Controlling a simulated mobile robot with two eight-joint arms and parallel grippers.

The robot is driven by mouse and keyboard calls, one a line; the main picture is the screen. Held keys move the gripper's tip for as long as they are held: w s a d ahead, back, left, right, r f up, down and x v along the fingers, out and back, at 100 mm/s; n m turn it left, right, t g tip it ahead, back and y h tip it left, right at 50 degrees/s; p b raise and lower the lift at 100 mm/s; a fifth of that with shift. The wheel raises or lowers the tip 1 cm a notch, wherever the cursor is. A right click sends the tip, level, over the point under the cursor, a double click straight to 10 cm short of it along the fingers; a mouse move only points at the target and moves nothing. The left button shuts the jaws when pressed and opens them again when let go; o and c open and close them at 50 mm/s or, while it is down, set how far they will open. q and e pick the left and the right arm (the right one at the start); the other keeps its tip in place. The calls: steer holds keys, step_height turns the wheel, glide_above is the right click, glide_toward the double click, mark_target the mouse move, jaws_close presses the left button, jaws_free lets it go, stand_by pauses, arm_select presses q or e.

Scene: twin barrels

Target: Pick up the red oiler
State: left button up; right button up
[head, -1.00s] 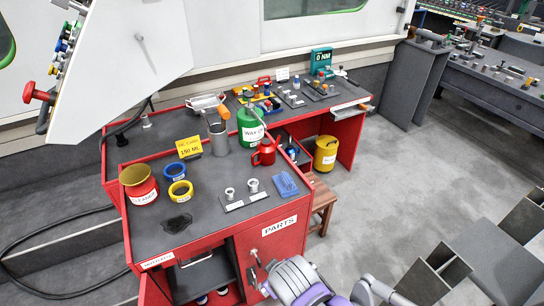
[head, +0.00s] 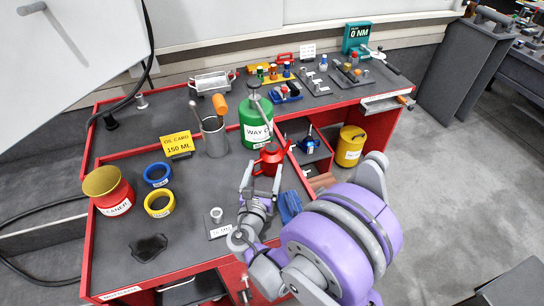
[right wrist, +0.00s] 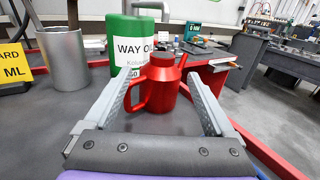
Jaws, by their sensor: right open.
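The red oiler (head: 268,159) stands upright on the dark bench top, in front of the green WAY OIL can (head: 256,122). My left gripper is not in view.
The green can (right wrist: 131,45) stands close behind the oiler. A grey metal cup (head: 214,138) with tools and a yellow OIL CARD sign (head: 177,144) stand to the left. The red bench edge and a yellow canister (head: 349,146) are to the right. A blue item (head: 289,205) lies beside my wrist.

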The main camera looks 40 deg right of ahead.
mark_target(270, 154)
steer(key=p+x, duration=0.1)
steer(key=x, duration=0.8)
steer(key=shift+s+d, duration=0.15)
jaws_close()
